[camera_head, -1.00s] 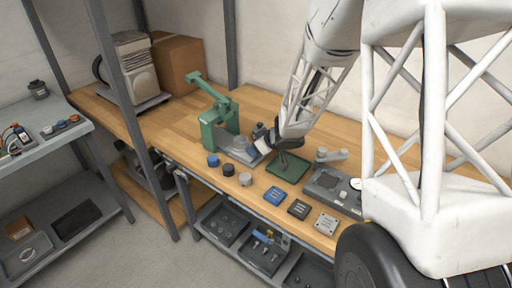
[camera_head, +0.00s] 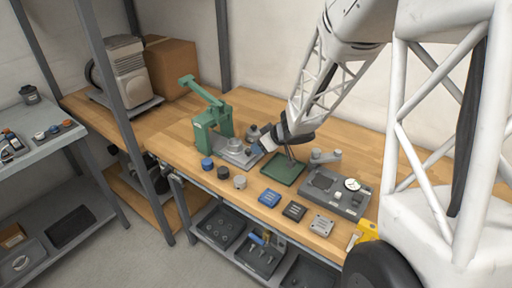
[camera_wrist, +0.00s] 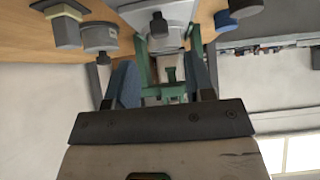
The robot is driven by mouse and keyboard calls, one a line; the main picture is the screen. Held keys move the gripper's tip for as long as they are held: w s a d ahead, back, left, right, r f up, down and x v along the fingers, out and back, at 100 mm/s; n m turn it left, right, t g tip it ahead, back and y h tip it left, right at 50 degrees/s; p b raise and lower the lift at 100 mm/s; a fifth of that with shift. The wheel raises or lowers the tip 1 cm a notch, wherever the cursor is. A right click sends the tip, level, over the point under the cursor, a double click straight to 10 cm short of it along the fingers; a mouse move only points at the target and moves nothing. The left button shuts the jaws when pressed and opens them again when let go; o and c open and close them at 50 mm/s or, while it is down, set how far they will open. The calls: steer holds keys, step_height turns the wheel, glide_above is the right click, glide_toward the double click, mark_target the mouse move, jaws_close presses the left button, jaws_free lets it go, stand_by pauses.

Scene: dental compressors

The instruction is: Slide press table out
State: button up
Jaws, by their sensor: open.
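The green arbor press (camera_head: 212,122) stands upright on the wooden bench, its lever raised toward the upper left. Its grey press table (camera_head: 240,154) sits at its right foot with a round grey piece on it. In the wrist view the pale press table (camera_wrist: 172,14) shows at the top, with a dark knob (camera_wrist: 158,25) at its edge and the green press frame (camera_wrist: 165,70) below. My gripper (camera_head: 262,147) is just right of the press table, open and empty. In the wrist view its two blue-grey fingers (camera_wrist: 162,88) are apart, with the frame seen between them. I cannot tell whether they touch anything.
Blue, black and grey round pieces (camera_head: 223,172) line the front edge. A green mat (camera_head: 282,169) and a gauge fixture (camera_head: 335,192) lie to the right. Square blocks (camera_head: 294,211) sit in front. A compressor (camera_head: 124,70) and cardboard box (camera_head: 170,65) stand at back left.

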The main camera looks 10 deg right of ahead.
steer(key=shift+s+d+r, duration=0.35)
steer(key=shift+r, duration=0.15)
steer(key=s+d+r+m+t+h, duration=0.1)
steer(key=s+d+r+m+h, duration=0.25)
steer(key=s+r, duration=0.3)
steer(key=s+d+r+m+t+h, duration=0.1)
steer(key=s+d+r+m+h, duration=0.2)
steer(key=s+d+r+h, duration=0.35)
steer(key=s+a+r+m+g+y, duration=0.1)
steer(key=s+a+g, duration=0.2)
steer(key=s, duration=0.8)
steer(key=s+a+r+m+g+y, duration=0.1)
steer(key=s+a+r+g+y, duration=0.1)
steer(key=s, duration=1)
steer(key=shift+s+a+r+m+g+y, duration=0.3)
steer(key=shift+a+m+g, duration=0.1)
steer(key=shift+a, duration=0.45)
